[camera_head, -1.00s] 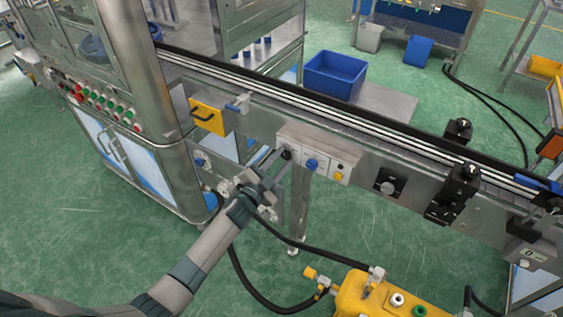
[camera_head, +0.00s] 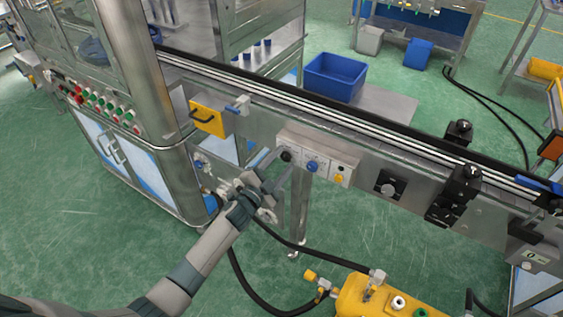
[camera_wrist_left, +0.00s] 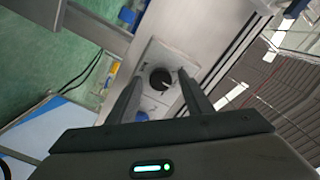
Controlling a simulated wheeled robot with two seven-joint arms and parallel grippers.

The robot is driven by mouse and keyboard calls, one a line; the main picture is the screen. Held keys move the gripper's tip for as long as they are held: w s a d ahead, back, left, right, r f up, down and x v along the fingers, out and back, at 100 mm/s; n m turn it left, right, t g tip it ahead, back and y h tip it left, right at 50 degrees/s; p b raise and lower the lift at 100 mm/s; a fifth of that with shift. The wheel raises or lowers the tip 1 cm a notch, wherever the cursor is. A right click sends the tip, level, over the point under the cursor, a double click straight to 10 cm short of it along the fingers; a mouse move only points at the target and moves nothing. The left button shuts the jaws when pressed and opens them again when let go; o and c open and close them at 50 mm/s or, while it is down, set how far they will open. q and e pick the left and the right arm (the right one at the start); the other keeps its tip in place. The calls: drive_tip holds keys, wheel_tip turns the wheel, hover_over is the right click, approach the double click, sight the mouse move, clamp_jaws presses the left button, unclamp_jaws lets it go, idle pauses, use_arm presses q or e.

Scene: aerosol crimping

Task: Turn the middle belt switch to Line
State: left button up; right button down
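A light grey switch panel (camera_head: 325,172) is on the side of the conveyor. It carries a black rotary knob (camera_head: 286,156) at its left, a blue knob (camera_head: 312,165) in the middle and a yellow knob (camera_head: 339,178) at its right. My left gripper (camera_head: 279,161) is open at the black knob. In the left wrist view the black knob (camera_wrist_left: 161,80), with a pale pointer line, lies between the two spread fingers (camera_wrist_left: 160,90). I cannot tell whether the fingers touch it. The label lettering is too small to read. My right gripper is out of view.
The conveyor belt (camera_head: 370,125) runs diagonally above the panel. A yellow handled box (camera_head: 207,117) sticks out left of it, and a square black-knob plate (camera_head: 388,187) is to the right. Black hoses and a yellow tank (camera_head: 375,296) are below.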

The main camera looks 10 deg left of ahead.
use_arm(q)
drive_tip(key=b+v, duration=0.3)
drive_tip(key=v, duration=1.4)
drive_tip(key=shift+s, duration=0.15)
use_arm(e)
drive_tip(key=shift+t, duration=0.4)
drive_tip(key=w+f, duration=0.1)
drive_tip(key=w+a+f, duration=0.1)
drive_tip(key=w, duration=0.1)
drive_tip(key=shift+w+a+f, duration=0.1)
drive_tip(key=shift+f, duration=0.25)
use_arm(q)
drive_tip(key=shift+a, duration=0.1)
